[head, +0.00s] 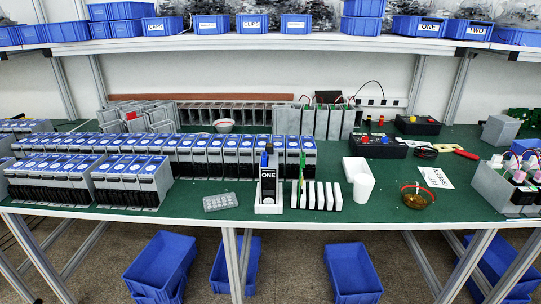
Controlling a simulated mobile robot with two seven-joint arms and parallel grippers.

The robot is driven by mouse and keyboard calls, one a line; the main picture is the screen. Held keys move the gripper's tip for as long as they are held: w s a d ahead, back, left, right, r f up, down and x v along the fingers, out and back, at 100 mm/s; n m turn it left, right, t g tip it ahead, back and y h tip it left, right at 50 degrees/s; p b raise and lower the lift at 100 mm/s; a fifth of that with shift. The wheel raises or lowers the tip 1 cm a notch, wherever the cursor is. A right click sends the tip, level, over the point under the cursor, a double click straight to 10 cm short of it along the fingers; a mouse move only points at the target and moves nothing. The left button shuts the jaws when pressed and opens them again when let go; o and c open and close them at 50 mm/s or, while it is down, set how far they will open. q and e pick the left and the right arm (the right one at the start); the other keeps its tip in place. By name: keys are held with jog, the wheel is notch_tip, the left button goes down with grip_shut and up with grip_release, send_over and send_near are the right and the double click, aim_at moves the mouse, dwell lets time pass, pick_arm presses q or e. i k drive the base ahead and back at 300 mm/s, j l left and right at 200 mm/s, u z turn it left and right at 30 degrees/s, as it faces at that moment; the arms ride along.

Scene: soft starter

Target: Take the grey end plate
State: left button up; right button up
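I cannot single out the grey end plate for certain. Grey panel-like parts (150,116) stand in a group at the back left of the green table (240,212). Several pale upright plates or slots (320,196) stand in a row at the front middle, with a thin green board (302,172) upright at their left end. Left of them a light holder labelled ONE (268,207) carries an upright black and blue piece (268,160). Neither of my grippers is in view.
Rows of grey, blue-topped units (130,180) fill the left. A clear tray (220,202), white bin (358,178) and amber bowl (416,197) lie along the front. Black boxes with coloured terminals (378,148) stand behind. Blue bins (210,24) line the shelf above.

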aim_at(273, 154)
jog(key=i+j+z, duration=0.2)
jog(key=z, duration=0.15)
jog(key=i+j+z, duration=0.7)
jog(key=k, duration=0.1)
